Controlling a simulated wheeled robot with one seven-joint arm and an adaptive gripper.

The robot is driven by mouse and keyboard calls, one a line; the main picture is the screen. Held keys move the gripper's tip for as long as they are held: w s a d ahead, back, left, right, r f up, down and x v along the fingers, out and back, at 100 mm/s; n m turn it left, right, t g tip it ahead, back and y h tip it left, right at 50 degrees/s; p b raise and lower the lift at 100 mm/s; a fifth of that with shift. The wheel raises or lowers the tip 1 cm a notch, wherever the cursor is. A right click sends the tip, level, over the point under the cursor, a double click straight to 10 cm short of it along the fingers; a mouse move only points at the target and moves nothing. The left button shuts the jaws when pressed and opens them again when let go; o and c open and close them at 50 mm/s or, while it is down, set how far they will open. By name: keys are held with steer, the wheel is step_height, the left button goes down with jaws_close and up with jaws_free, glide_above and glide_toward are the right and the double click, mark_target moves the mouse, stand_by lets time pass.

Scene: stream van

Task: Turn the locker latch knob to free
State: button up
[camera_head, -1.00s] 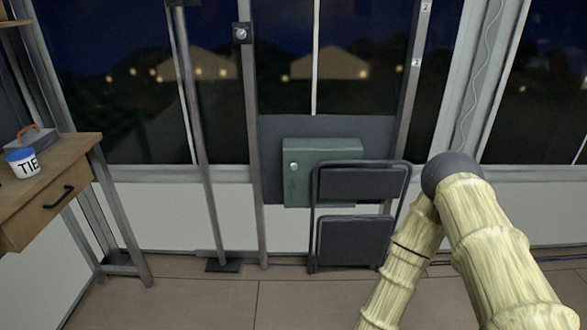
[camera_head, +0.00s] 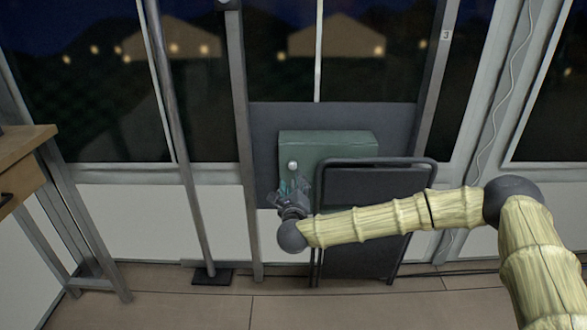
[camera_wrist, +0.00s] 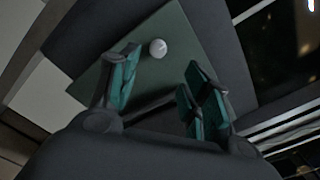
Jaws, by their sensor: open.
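The green locker (camera_head: 340,143) is mounted on a dark panel below the windows. Its small round whitish latch knob (camera_head: 292,165) sits near the left side of its front. My gripper (camera_head: 291,186) is just below the knob in the head view, with its fingers pointing up. In the wrist view the locker face (camera_wrist: 183,28) is tilted, and the knob (camera_wrist: 158,48) lies beyond the fingertips, between the two sides. My gripper (camera_wrist: 160,80) is open with teal finger pads and holds nothing. The knob appears apart from the fingers.
A dark folding chair (camera_head: 362,190) stands in front of the locker's lower right, close to my forearm. A vertical pole (camera_head: 187,150) and a frame post (camera_head: 244,150) stand to the left. A wooden desk (camera_head: 22,160) is at the far left. The floor ahead is clear.

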mark_target(293, 167)
steer(key=w, duration=1)
steer(key=shift+a, duration=0.2)
steer(key=c, duration=1.1)
